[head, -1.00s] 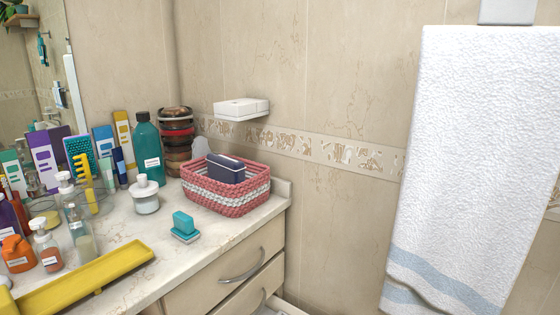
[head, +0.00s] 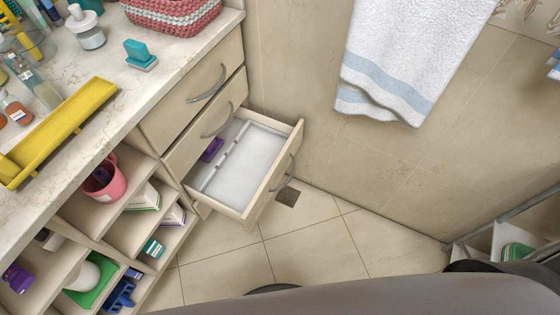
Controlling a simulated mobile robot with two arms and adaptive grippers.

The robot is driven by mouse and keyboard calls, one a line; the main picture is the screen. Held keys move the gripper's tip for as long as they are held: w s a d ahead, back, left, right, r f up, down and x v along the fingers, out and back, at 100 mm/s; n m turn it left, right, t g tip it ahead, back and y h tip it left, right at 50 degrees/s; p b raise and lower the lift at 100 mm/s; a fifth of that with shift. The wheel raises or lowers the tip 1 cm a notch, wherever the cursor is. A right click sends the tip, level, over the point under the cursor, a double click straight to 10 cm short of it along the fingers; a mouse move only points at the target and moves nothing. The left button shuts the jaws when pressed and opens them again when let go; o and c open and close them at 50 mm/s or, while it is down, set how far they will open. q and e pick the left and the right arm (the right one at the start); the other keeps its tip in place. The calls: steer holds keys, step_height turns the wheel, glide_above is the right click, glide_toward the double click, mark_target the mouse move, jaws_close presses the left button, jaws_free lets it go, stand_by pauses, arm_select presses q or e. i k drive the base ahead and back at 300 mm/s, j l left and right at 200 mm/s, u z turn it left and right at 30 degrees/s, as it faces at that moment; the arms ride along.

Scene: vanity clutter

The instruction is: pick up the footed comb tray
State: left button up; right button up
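A long, shallow yellow tray (head: 62,129), which I take as the footed comb tray, lies on the marble counter (head: 95,145) at the left of the head view. It runs along the counter's front edge and looks empty. Neither of my grippers shows in the head view, and nothing is holding the tray.
Bottles stand behind the tray, with a teal brush (head: 140,55) and woven basket (head: 178,14) farther right. An open drawer (head: 243,170) juts out below the counter, beside open shelves holding a pink cup (head: 104,178). A towel (head: 400,60) hangs right.

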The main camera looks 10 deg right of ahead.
mark_target(22, 161)
steer(key=u, duration=1.45)
steer(key=k+j, duration=0.05)
